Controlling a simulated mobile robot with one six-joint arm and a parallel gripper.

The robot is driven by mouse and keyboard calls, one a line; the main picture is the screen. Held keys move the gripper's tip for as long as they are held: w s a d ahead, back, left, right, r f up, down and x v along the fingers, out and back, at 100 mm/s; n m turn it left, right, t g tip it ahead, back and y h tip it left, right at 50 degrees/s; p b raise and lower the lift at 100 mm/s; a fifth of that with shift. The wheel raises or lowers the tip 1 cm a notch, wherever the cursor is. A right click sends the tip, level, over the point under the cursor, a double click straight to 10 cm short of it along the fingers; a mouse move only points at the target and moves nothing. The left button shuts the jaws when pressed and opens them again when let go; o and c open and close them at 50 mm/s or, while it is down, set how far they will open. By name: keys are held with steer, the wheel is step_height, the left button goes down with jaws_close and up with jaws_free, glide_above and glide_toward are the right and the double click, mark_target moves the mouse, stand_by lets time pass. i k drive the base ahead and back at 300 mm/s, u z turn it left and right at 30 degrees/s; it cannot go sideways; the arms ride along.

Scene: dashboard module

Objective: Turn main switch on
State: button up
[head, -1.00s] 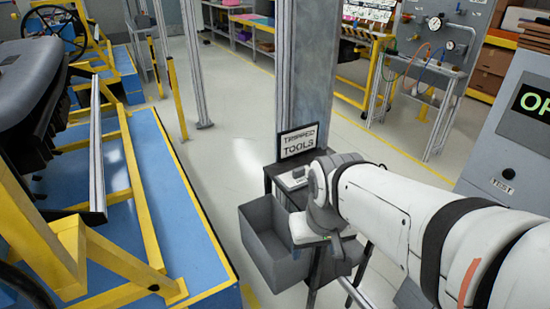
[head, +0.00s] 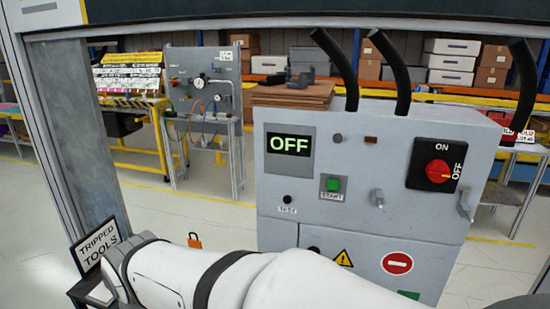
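The main switch (head: 438,170) is a red rotary knob on a black plate, at the upper right of a grey control cabinet (head: 375,130) in the head view. ON is written above the knob and OFF at its right; the knob's white mark points right, toward OFF. A display (head: 289,145) on the cabinet reads OFF in green. My white arm crosses the bottom of the view, in front of the cabinet's lower part.
A green start button (head: 333,184) and a black test button (head: 287,199) are on the cabinet front. A handle (head: 466,204) sticks out at its right. A "Tripped tools" sign (head: 99,246) stands at the lower left. Thick black cables rise from the cabinet top.

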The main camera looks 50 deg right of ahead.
mark_target(438, 171)
steer(key=z, duration=2.45)
steer(key=k, duration=0.6)
steer(key=z, duration=0.4)
steer(key=i, duration=0.45)
steer(key=u, duration=0.05)
